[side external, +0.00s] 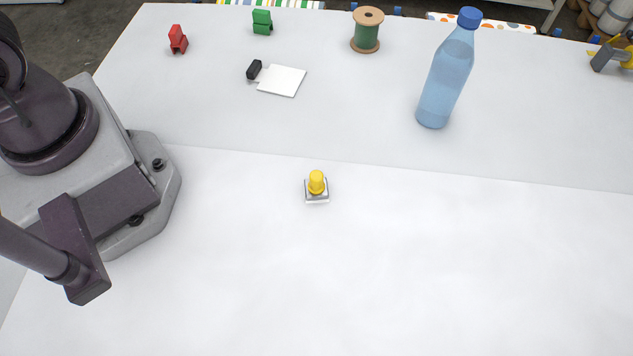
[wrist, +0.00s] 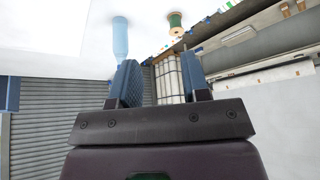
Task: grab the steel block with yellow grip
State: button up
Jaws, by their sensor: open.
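The steel block with yellow grip (side external: 316,186) stands upright near the middle of the white table in the side view. It is a small pale metal block with a yellow knob on top. Nothing touches it. My gripper (wrist: 162,85) shows in the wrist view with its two blue-grey fingers apart and nothing between them. The block is not in the wrist view. My gripper's fingers are not in the side view, so their distance from the block cannot be told.
A blue bottle (side external: 447,72), a spool of green thread (side external: 367,30), a green clip (side external: 262,22), a red clip (side external: 178,40) and a white card with a black handle (side external: 282,80) stand or lie toward the back of the table (side external: 450,270). The area around the block is clear.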

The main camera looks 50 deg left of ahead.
jog(key=shift+o, duration=0.9)
